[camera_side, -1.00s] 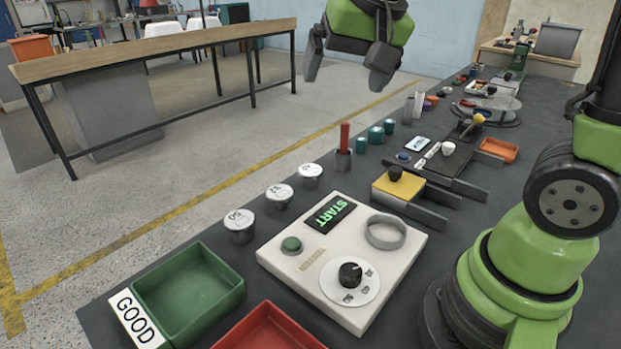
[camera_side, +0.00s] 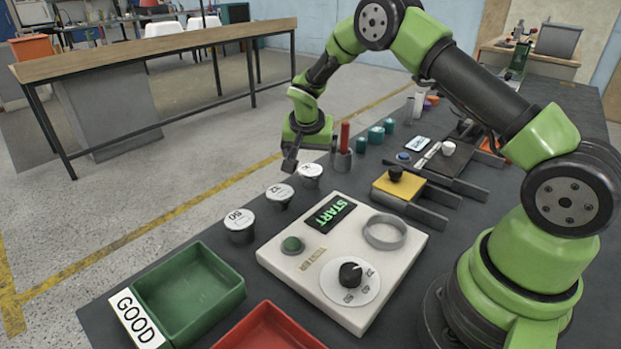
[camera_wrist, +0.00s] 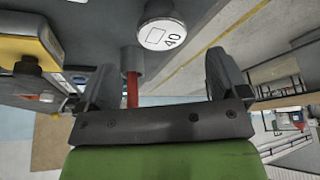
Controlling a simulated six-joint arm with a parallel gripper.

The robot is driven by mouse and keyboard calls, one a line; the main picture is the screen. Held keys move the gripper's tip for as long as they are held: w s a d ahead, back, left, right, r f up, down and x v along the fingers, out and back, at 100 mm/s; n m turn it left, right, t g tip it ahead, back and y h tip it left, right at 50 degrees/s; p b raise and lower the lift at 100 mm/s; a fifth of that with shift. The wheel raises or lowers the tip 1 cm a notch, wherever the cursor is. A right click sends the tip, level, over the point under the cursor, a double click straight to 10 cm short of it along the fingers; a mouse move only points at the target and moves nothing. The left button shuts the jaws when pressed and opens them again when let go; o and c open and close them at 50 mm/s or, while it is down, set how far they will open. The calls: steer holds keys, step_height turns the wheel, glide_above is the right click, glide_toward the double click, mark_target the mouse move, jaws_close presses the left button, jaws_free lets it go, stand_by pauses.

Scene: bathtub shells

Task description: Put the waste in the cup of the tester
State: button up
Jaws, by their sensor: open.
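The white tester (camera_side: 410,258) has a START display, a green button, a dial and a round grey cup (camera_side: 385,233), which looks empty. Behind it stands a row of short metal wastes with white labelled caps: the 50 waste (camera_side: 239,226), a middle waste (camera_side: 279,196) and the far waste (camera_side: 310,176). My gripper (camera_side: 312,160) is above and just behind the far waste, jaws open and empty. In the wrist view a waste marked 40 (camera_wrist: 162,34) is ahead of the space between the open fingers (camera_wrist: 163,80), not between them.
A red rod (camera_side: 345,136) stands upright in a grey holder close to my gripper. Several teal cylinders stand beyond it. A yellow-topped fixture (camera_side: 398,185) is behind the tester's right side. A green GOOD tray (camera_side: 188,290) and a red tray (camera_side: 268,330) are in front.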

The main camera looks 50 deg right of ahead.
mark_target(310, 170)
steer(key=x, duration=0.5)
steer(key=shift+w+a+f, duration=0.1)
steer(key=shift+w+f, duration=0.05)
steer(key=shift+f, duration=0.2)
steer(key=shift+c, duration=0.3)
steer(key=c, duration=1.1)
steer(key=shift+c, duration=0.2)
steer(key=shift+r, duration=0.1)
